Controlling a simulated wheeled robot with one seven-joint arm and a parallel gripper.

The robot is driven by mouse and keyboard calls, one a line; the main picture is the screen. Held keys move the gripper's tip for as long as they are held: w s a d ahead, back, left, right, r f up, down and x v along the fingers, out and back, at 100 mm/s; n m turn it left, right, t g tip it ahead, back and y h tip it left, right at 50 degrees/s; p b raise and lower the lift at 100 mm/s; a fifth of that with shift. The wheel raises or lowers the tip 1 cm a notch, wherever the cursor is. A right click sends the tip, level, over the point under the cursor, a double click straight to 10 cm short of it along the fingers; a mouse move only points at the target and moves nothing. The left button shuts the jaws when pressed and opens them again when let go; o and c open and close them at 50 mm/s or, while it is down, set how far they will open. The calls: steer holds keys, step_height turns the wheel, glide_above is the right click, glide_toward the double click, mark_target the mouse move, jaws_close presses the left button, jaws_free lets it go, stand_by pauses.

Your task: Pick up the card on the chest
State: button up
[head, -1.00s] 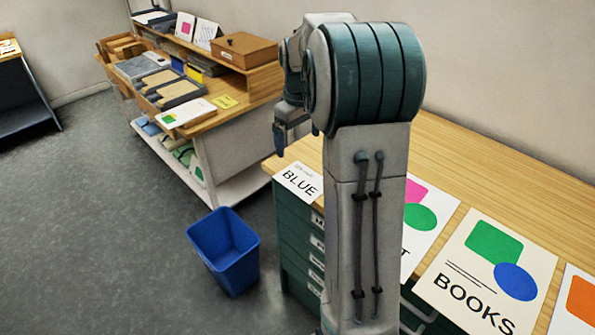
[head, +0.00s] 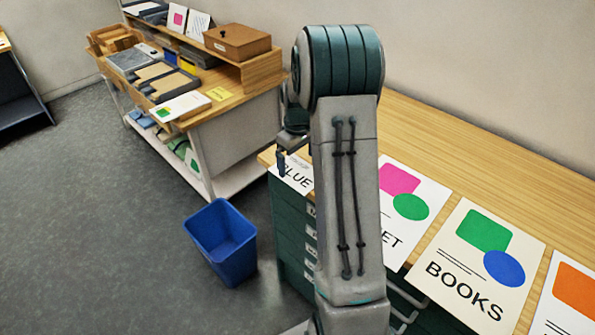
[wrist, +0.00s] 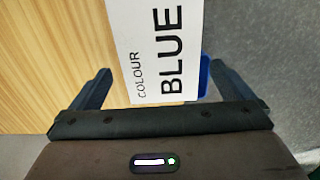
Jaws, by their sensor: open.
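The card reaches past the wood on the right. The gripper is empty, and the exact gap down to the card cannot be told.
A blue bin (head: 222,242) stands on the floor left of the chest. Large printed cards, one reading "BOOKS" (head: 483,262), lie along the chest top to the right. A shelf unit with trays and a brown box (head: 238,42) stands behind. Open floor lies left.

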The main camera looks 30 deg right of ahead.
mark_target(298, 173)
steer(key=shift+f, duration=1.45)
steer(key=c, duration=0.6)
